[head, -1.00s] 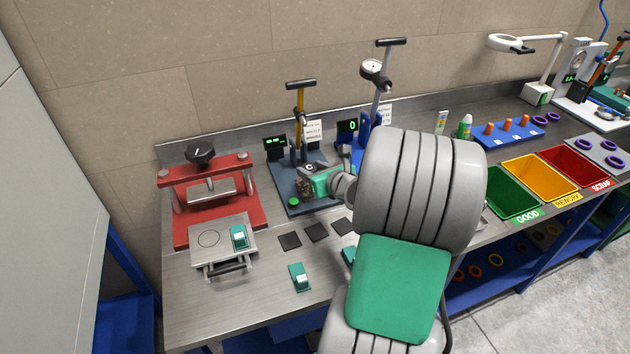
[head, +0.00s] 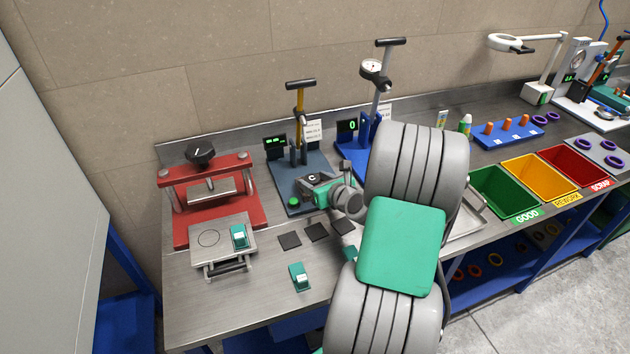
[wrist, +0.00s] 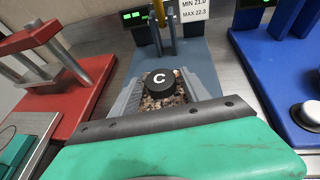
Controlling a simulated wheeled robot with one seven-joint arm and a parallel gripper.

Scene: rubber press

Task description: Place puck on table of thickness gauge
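The puck (wrist: 160,83) is a black disc with a white C on its upper face. It lies between the tips of my gripper's two grey fingers (wrist: 161,90), which appear to touch its sides; it also shows in the head view (head: 312,177). A speckled brown, stone-like table (wrist: 172,100) of the thickness gauge shows under and around the puck. I cannot tell whether the puck rests on it. The gauge (head: 299,130) has a grey-blue base, a yellow lever column and a display. My gripper (head: 318,184) and arm hide part of its base.
A red press (head: 240,207) stands left of the gauge. A blue dial instrument (head: 348,150) stands to the right. Black square pads (head: 290,241) and a teal-white block (head: 299,276) lie in front. Green, yellow and red bins (head: 512,211) are farther right.

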